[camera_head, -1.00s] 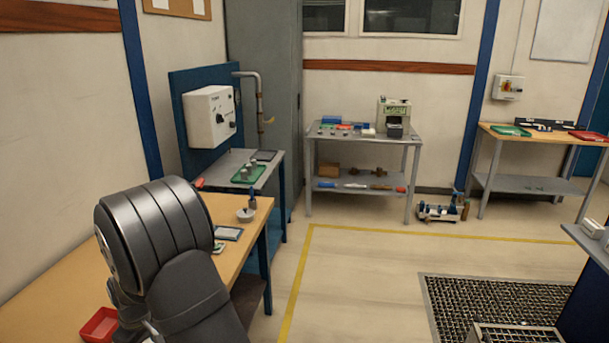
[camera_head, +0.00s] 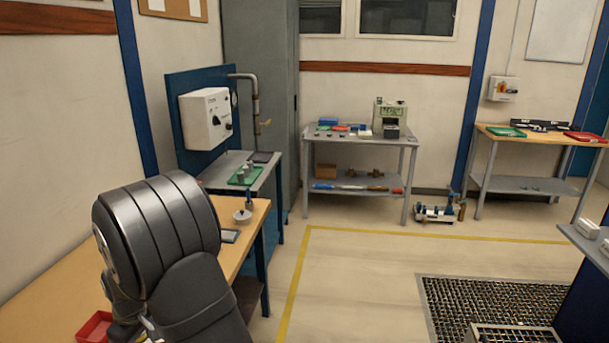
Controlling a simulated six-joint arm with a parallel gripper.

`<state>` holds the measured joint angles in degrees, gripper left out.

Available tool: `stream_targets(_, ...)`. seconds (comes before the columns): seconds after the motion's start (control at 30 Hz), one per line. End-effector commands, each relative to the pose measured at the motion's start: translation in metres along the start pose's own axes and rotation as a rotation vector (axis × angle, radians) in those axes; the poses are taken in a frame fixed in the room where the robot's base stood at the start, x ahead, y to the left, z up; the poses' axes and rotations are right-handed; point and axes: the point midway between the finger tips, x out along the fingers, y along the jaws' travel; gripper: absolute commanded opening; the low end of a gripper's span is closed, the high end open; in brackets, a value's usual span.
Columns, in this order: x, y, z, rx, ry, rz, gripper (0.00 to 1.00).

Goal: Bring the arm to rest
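My arm shows at the lower left of the head camera view as a large dark ribbed joint with a dark link running down to the bottom edge. It stands in front of a wooden-topped bench (camera_head: 60,275) and hides part of it. My gripper is not visible in this view, so I cannot see its fingers or anything it may hold.
A red tray (camera_head: 95,327) lies on the bench at the lower left. A white meter box (camera_head: 206,119) hangs on a blue panel above a grey bench. A grey shelf table (camera_head: 350,143) stands at the back. The floor (camera_head: 360,270) in the middle is clear.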

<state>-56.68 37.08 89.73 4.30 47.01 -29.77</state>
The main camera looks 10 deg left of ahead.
Motion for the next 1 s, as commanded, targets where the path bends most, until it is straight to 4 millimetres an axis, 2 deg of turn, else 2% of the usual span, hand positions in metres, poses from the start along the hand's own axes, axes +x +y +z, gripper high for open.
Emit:
stream_targets(0.03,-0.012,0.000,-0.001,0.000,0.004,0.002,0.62)
stream_targets(0.2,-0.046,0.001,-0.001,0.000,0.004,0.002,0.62)
stream_targets(0.3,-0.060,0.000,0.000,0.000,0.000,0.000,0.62)
stream_targets(0.4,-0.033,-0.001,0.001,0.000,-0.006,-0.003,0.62)
stream_targets(0.9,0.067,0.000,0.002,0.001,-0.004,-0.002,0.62)
stream_targets(1.0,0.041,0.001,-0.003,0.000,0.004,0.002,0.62)
